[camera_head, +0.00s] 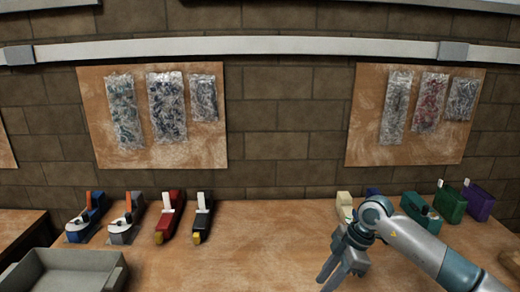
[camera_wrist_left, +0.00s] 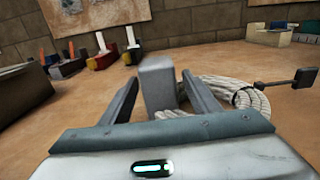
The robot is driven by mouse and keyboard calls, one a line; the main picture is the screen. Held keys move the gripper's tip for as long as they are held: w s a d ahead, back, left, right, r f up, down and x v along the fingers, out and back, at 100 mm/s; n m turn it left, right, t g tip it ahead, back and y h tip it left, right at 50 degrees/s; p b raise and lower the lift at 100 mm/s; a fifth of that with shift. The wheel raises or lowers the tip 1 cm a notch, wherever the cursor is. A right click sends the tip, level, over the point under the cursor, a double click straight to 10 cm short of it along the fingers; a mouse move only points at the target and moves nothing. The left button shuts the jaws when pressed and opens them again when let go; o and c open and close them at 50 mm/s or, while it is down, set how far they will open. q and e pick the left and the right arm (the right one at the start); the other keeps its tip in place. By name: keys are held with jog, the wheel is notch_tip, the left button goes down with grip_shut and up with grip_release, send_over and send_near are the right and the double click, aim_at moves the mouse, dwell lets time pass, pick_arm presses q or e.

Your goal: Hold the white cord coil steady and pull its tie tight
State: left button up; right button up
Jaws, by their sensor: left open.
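The white cord coil (camera_wrist_left: 235,95) lies on the wooden bench in the left wrist view, just right of my left gripper (camera_wrist_left: 160,78). A thin dark strip with a square dark tab (camera_wrist_left: 302,77) stands out to the right of the coil; it looks like the tie. My left gripper is open, and an upright grey block (camera_wrist_left: 157,85) shows between its fingers. I cannot tell whether they touch it. Part of the coil is hidden behind the right finger. My right gripper (camera_head: 328,276) is over the bench in the head view, its two fingers apart. The coil is out of the head view.
A grey tray (camera_head: 70,262) stands at front left. The bench middle (camera_head: 255,255) is clear. Boards with bagged parts hang on the brick wall.

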pick_arm(q)
jog(key=s, duration=1.2)
